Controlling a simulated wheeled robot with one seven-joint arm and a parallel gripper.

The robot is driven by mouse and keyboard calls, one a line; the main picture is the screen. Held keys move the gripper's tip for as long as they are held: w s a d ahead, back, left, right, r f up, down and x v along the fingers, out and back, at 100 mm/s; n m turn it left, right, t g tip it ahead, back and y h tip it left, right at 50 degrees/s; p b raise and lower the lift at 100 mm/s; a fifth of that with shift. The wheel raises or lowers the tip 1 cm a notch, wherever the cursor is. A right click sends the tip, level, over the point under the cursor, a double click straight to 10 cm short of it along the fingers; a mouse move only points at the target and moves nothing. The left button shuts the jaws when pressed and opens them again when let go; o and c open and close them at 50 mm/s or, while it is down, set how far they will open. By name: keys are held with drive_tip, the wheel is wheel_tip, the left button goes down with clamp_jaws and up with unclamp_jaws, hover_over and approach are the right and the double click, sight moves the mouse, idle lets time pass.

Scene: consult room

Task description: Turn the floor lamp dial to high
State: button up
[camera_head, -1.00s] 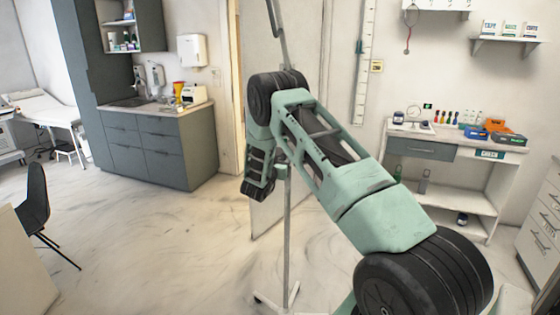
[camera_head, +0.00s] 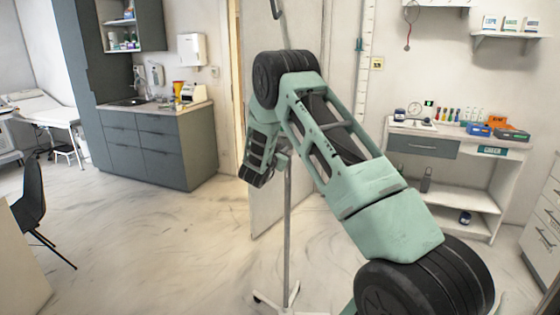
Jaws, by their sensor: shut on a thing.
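The floor lamp is a thin pale pole (camera_head: 287,225) on a low footed base, standing upright in the middle of the head view. Its upper part shows above my arm's elbow. My arm reaches up from the lower right, bends at the elbow, and comes down beside the pole. My gripper (camera_head: 280,158) is at the pole at about mid-height, small and mostly covered by my own arm links. It is shut on the lamp's dial part there. The fingertips, the dial's face and its setting are hidden.
A grey cabinet with a sink (camera_head: 157,145) stands at the left back. A black chair (camera_head: 32,205) is at the left edge. A white side table (camera_head: 460,185) with bottles and boxes stands at the right against the wall. The floor around the lamp is clear.

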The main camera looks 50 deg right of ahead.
drive_tip(key=shift+f+m+b, duration=0.15)
drive_tip(key=shift+m+b, duration=15.85)
drive_tip(key=shift+b, duration=6.05)
drive_tip(key=o, duration=1)
